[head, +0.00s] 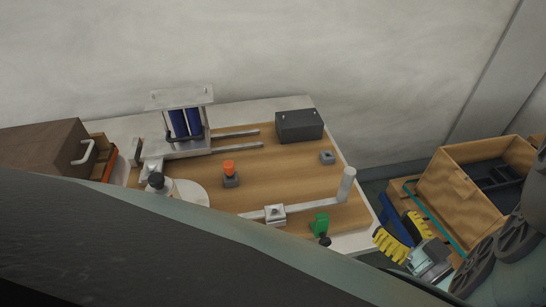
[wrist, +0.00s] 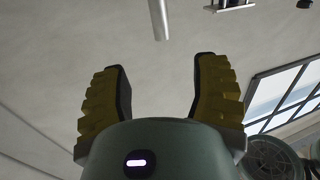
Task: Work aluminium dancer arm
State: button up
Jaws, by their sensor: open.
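The aluminium dancer arm (head: 312,206) appears to be the pale bar near the front right of the wooden board. It passes at a small metal block (head: 275,214) and ends at an upright pale roller (head: 346,184). My gripper (head: 393,226) is right of the board's corner, apart from the arm and roller. Its yellow-padded fingers are spread and empty, also in the wrist view (wrist: 160,66). The wrist view shows ceiling-like surfaces, not the dancer arm. My own dark body hides the board's front edge in the head view.
A green clamp-like part (head: 320,223) stands close to the bar. A dark box (head: 299,126), an orange button (head: 229,168) and a unit with blue rollers (head: 186,122) stand farther back. A wooden crate (head: 456,195) is right of my gripper. The board's middle is fairly clear.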

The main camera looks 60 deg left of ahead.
aim_at(353, 180)
jog(key=a, duration=0.5)
jog(key=w+a+p, duration=0.1)
jog(key=a, duration=0.4)
jog(key=a+p, duration=0.1)
jog(key=a, duration=0.4)
jog(key=shift+w+a+r, duration=0.1)
jog(key=shift+w+a, duration=0.2)
jog(key=shift+w, duration=0.1)
jog(key=shift+w, duration=0.1)
grip_shut()
